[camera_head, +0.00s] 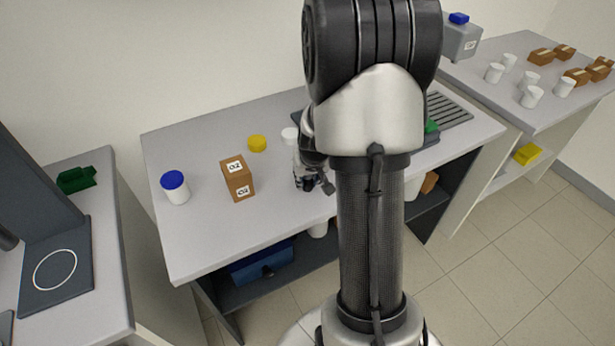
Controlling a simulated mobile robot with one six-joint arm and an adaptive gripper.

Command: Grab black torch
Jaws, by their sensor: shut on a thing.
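My gripper (311,180) is low over the middle table (205,232), left of my own arm's thick links. It is shut on a small dark thing between its fingers, which looks like the black torch. The gripper and the thing are both dark and small here, so I cannot make out the torch's outline or whether it touches the table. My arm hides part of the table behind it.
Left of the gripper stand a brown box (238,180), a white jar with a blue lid (175,188) and a yellow lid (257,143). A white cup (290,134) is behind. The table's front left is clear. Another table at right holds several cups and boxes.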

